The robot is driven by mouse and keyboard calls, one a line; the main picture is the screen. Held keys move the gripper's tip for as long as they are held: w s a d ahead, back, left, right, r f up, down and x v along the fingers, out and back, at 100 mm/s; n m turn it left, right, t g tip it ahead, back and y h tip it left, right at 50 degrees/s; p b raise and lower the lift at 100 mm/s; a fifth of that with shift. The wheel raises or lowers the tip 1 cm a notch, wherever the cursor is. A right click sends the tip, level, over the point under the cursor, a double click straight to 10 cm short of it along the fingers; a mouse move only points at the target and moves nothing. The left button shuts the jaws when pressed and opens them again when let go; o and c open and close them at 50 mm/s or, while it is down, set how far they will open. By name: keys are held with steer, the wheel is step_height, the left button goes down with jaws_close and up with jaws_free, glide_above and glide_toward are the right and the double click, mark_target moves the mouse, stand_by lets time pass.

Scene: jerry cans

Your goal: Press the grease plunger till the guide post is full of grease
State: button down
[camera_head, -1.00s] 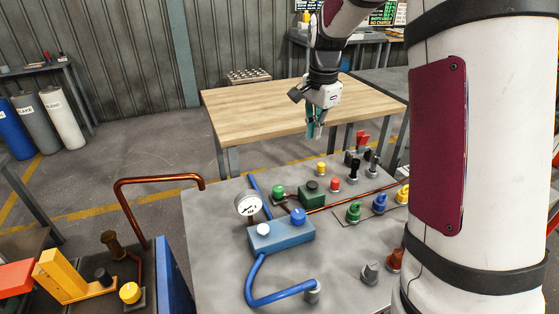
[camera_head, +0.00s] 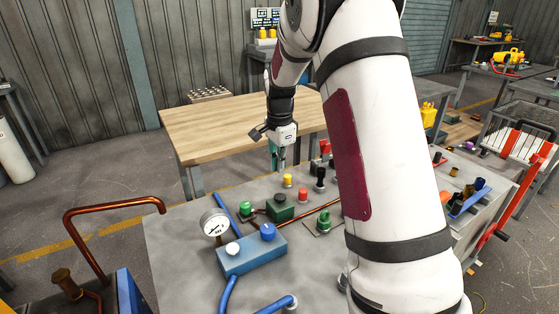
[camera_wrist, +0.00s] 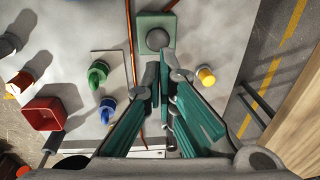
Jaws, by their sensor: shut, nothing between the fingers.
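My gripper (camera_head: 277,160) hangs over the far edge of the grey panel table (camera_head: 175,235), fingers pointing down. Its teal fingers (camera_wrist: 163,75) are shut and empty. In the wrist view a green block with a dark round knob (camera_wrist: 157,40) lies just beyond the fingertips, apart from them as far as I can see. The same green block with its dark knob (camera_head: 280,205) stands on the panel in the head view. No part is labelled as grease plunger or guide post, so I cannot tell which they are.
A yellow button (camera_wrist: 206,75) is close right of the fingers. A green knob (camera_wrist: 97,73), blue knob (camera_wrist: 107,110) and red square part (camera_wrist: 48,115) are left. A blue box (camera_head: 252,252) with a gauge (camera_head: 214,223) stands nearer. A bare wooden table (camera_head: 225,125) is behind.

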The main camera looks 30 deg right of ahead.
mark_target(280, 197)
steer(key=f, duration=0.9)
steer(key=shift+w+d+f, duration=0.2)
steer(key=shift+w+f, duration=0.2)
step_height(280, 197, down, 2)
steer(key=shift+b, duration=0.6)
steer(key=shift+s+f, duration=0.1)
steer(key=shift+f, duration=0.1)
step_height(280, 197, up, 15)
steer(key=p, duration=0.2)
steer(key=shift+s+a+f, duration=0.15)
steer(key=shift+s+a, duration=0.1)
steer(key=shift+s, duration=0.2)
